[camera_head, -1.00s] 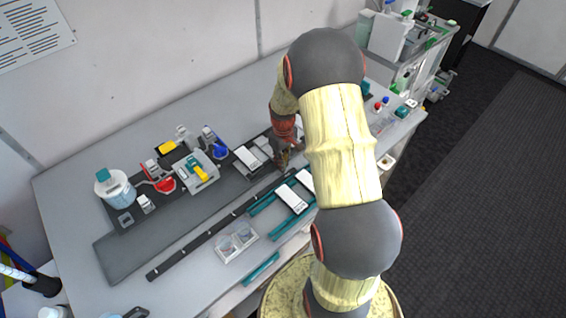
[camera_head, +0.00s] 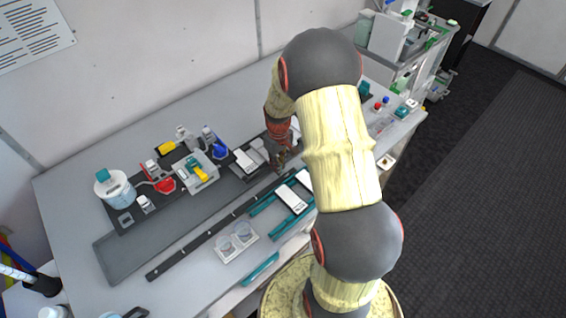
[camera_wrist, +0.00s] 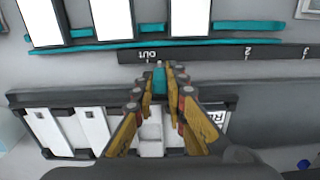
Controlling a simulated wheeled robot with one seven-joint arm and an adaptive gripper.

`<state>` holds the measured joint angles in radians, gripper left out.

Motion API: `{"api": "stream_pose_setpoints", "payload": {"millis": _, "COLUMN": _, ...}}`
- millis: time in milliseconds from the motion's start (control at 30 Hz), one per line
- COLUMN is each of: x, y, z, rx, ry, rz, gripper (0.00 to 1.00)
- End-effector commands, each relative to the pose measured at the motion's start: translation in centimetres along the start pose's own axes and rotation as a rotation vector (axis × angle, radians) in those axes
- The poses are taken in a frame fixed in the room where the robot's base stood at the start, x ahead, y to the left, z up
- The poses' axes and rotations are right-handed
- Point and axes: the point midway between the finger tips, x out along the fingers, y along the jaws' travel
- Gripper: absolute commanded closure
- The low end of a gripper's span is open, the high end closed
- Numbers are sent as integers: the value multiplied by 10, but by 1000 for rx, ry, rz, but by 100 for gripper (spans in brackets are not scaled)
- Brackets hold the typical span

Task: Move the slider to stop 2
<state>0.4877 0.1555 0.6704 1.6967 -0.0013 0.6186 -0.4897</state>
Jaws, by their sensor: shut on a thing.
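The dark rail (camera_wrist: 215,53) carries white tick marks. In the wrist view its labels appear upside down: one reads like OUT, then 2 (camera_wrist: 247,51) and 3 to the right. My gripper (camera_wrist: 159,82) is shut on a small teal piece (camera_wrist: 159,75), apparently the slider's grip, beside the rail near the OUT label. The stop 2 mark is to the right of the fingertips in that view. A pale block (camera_wrist: 151,138) shows between the fingers; whether it belongs to the slider I cannot tell. In the head view the gripper (camera_head: 281,158) is at the rail's far end, partly hidden by my arm.
A black frame with white plates (camera_wrist: 62,132) lies close beside the fingers. Teal rails with white plates (camera_head: 291,199) lie on the other side.

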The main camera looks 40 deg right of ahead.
Motion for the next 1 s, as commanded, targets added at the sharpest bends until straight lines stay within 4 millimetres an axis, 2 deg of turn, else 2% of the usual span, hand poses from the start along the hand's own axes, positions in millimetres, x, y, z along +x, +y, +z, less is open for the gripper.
{"api": "stream_pose_setpoints", "payload": {"millis": 33, "x": -1, "y": -16, "z": 0, "rx": -7, "ry": -1, "rz": -2, "gripper": 100}}
{"api": "stream_pose_setpoints", "payload": {"millis": 200, "x": -1, "y": -65, "z": 0, "rx": -8, "ry": -1, "rz": -1, "gripper": 100}}
{"api": "stream_pose_setpoints", "payload": {"millis": 300, "x": 0, "y": -91, "z": 0, "rx": -8, "ry": -1, "rz": -1, "gripper": 100}}
{"api": "stream_pose_setpoints", "payload": {"millis": 433, "x": -1, "y": -116, "z": -1, "rx": -5, "ry": 1, "rz": -1, "gripper": 100}}
{"api": "stream_pose_setpoints", "payload": {"millis": 600, "x": 0, "y": -130, "z": 0, "rx": -2, "ry": 0, "rz": -1, "gripper": 100}}
{"api": "stream_pose_setpoints", "payload": {"millis": 900, "x": 0, "y": -130, "z": 0, "rx": 0, "ry": 1, "rz": -1, "gripper": 100}}
{"api": "stream_pose_setpoints", "payload": {"millis": 933, "x": 0, "y": -130, "z": 0, "rx": 0, "ry": 1, "rz": -1, "gripper": 86}}
{"api": "stream_pose_setpoints", "payload": {"millis": 1000, "x": 0, "y": -130, "z": 0, "rx": 0, "ry": 1, "rz": -1, "gripper": 82}}
